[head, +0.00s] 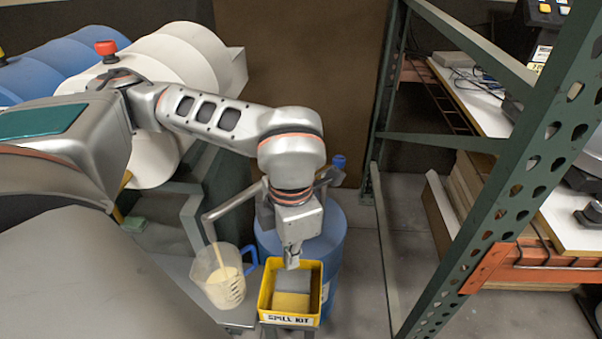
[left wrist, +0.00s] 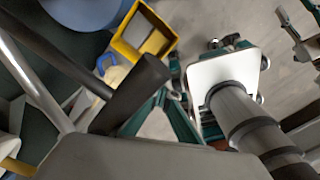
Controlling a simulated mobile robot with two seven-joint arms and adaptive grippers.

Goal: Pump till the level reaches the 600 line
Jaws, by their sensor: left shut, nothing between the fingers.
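A clear measuring jug (head: 222,278) with a blue handle stands left of the yellow bin and holds cream liquid; its marks are too small to read. A bent metal spout (head: 226,207) points into it, with a cream streak below its end. The pump's blue-tipped part (head: 338,162) shows behind my left wrist. My left gripper (head: 292,260) is shut and empty, pointing down beside the pump, right of the jug. The jug's blue handle shows in the left wrist view (left wrist: 105,63), partly behind a dark cylinder (left wrist: 138,92). My right gripper is not in view.
A yellow spill kit bin (head: 265,290) sits just below my left gripper in the head view. A blue drum (head: 332,238) stands behind it. A green rack post (head: 480,190) rises at the right. Blue and white drums (head: 190,60) lie at the upper left.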

